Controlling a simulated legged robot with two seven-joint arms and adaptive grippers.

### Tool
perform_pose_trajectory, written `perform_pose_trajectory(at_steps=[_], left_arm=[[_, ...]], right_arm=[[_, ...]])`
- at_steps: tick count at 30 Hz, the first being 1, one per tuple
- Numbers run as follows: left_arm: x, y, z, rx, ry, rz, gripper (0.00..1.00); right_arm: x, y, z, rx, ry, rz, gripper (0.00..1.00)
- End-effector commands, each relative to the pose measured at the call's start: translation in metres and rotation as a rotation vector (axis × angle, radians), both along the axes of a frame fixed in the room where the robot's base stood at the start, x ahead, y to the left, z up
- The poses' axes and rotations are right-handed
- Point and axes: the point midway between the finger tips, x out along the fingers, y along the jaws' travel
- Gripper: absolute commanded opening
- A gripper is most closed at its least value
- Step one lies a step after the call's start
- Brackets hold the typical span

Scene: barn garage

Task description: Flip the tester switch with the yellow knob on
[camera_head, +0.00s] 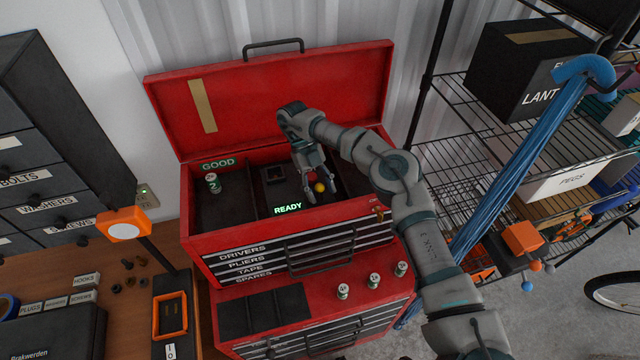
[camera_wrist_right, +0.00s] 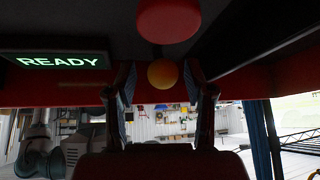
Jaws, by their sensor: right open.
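The yellow knob (camera_head: 320,187) is a small ball inside the open red toolbox, just right of the glowing green READY sign (camera_head: 288,208). My right gripper (camera_head: 321,194) reaches down into the box, open, with its fingers to either side of the knob. In the right wrist view, the knob (camera_wrist_right: 162,73) shows between the two fingers, with visible gaps; I see no grip on it. The READY sign (camera_wrist_right: 55,61) is at upper left there. The switch's lever and base are hidden. My left gripper is out of view.
The raised red lid (camera_head: 290,95) stands behind my arm. A battery (camera_head: 213,183) stands in the GOOD compartment. Several batteries (camera_head: 373,280) stand on the lower red ledge. A wire shelf (camera_head: 480,130) and a blue umbrella (camera_head: 520,160) are at right; a wooden bench (camera_head: 125,305) is at left.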

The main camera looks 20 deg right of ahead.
Motion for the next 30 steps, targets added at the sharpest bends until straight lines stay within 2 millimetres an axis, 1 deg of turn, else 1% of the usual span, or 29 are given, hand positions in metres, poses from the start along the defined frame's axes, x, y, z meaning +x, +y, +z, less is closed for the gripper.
perform_pose_trajectory(at_steps=[5,9,15,22,30], left_arm=[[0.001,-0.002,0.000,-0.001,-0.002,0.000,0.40],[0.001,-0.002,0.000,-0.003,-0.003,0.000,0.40],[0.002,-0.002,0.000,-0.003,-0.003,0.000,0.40],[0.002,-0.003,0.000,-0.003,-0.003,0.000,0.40],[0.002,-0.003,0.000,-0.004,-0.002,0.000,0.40]], right_arm=[[0.001,0.000,0.024,-0.004,-0.005,-0.001,0.53],[0.002,0.000,0.051,-0.006,-0.007,0.000,0.53],[0.002,0.000,0.077,-0.006,-0.005,0.001,0.53],[0.002,0.001,0.093,-0.002,-0.003,0.002,0.53],[0.002,0.001,0.097,0.000,-0.003,0.001,0.53]])
